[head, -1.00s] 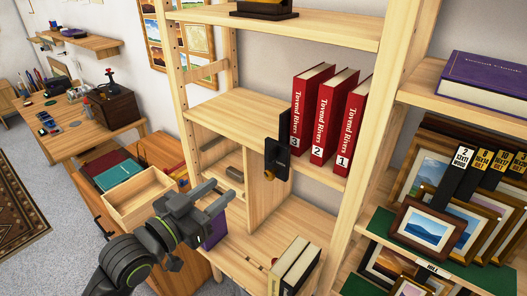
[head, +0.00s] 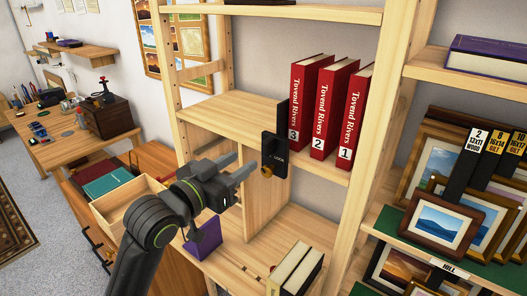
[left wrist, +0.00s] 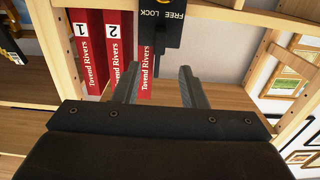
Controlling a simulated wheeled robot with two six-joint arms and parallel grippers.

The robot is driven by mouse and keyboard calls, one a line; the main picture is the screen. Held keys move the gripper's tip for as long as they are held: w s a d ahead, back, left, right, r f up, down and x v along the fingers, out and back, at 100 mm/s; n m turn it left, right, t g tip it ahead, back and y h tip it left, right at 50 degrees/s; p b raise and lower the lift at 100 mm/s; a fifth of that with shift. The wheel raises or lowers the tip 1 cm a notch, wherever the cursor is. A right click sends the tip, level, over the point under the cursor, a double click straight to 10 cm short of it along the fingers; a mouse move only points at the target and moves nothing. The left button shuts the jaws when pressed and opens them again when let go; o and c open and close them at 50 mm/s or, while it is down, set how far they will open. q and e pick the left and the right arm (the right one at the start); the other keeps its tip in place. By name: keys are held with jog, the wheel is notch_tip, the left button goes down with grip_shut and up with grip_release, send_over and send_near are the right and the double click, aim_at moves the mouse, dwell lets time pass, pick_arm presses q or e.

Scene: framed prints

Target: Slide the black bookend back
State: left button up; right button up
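The black bookend (head: 274,150) stands upright on the middle shelf, against the left side of three red books (head: 320,115) numbered 3, 2, 1. Its front plate hangs over the shelf edge and has a brass-coloured knob (head: 267,171) low on it. In the left wrist view the plate (left wrist: 163,22) reads "FREE LOCK" and lies beyond my fingertips. My left gripper (head: 248,171) is open and empty, just left of and in front of the plate, with a small gap. Its spread fingers also show in the left wrist view (left wrist: 160,82). My right gripper is not in view.
The shelf (head: 222,112) left of the bookend is bare. A wooden upright (head: 375,125) stands right of the red books. Framed prints (head: 440,226) fill the right-hand rack.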

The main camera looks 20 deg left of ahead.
aim_at(264, 147)
pick_arm(q)
jog(key=p+x, duration=0.1)
jog(key=x, duration=0.8)
jog(key=shift+p, duration=0.35)
grip_shut()
